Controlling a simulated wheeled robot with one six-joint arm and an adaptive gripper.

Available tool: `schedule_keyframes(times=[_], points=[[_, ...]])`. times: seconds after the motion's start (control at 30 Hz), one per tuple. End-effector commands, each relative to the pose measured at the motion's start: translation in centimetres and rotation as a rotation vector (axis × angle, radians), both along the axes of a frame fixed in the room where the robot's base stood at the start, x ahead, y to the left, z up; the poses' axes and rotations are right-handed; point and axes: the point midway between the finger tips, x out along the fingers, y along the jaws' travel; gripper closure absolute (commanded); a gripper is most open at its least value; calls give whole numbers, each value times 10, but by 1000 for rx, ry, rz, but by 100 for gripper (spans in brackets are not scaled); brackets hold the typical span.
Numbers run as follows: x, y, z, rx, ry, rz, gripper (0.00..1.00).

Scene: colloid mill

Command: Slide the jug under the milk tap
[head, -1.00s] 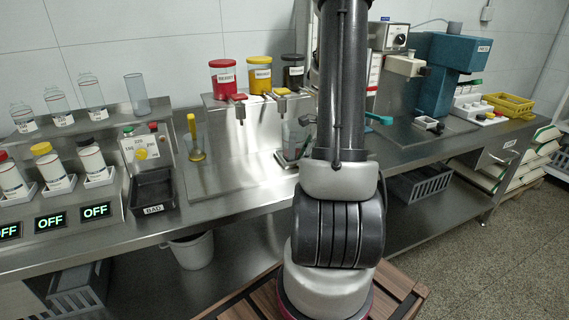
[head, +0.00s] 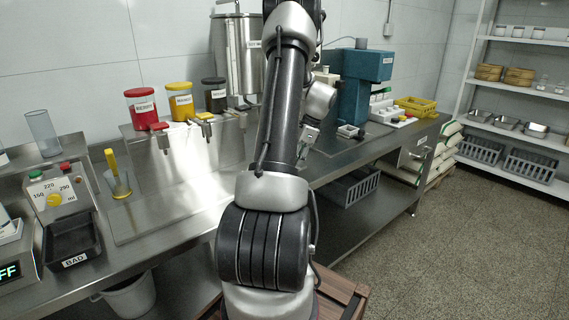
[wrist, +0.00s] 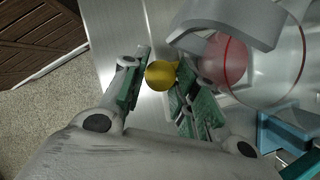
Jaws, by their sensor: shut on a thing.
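In the wrist view my gripper (wrist: 163,66) has its green-padded fingers on both sides of a round yellow knob (wrist: 161,74) and is shut on it. Just right of it is the clear round jug (wrist: 292,82), seen from above, with a red line and a pinkish area inside. The knob seems to belong to the jug, though the join is hidden. A grey curved part (wrist: 225,28) covers the jug's upper edge. In the head view my arm hides the jug. A steel tank (head: 228,50) stands behind the arm; I cannot make out a milk tap.
Red (head: 159,127), yellow (head: 204,117) and dark taps sit below labelled jars on a steel stand. A teal machine (head: 362,85) stands to the right. A blue part (wrist: 285,130) lies close right of my gripper. A black BAD tray (head: 72,235) is at the left.

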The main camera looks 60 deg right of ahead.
Motion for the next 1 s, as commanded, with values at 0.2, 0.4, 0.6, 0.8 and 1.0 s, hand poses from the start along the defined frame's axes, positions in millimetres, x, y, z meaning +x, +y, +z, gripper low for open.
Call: schedule_keyframes(times=[0.2, 0.4, 0.6, 0.8, 1.0], points=[[-2, -8, 0, 0, 0, 0, 100], [-2, -10, 0, -4, 0, 0, 100], [-3, -11, 1, -6, -1, -1, 62], [-2, -9, 0, -2, -1, 0, 62], [-5, -13, 11, -3, -2, -2, 62]])
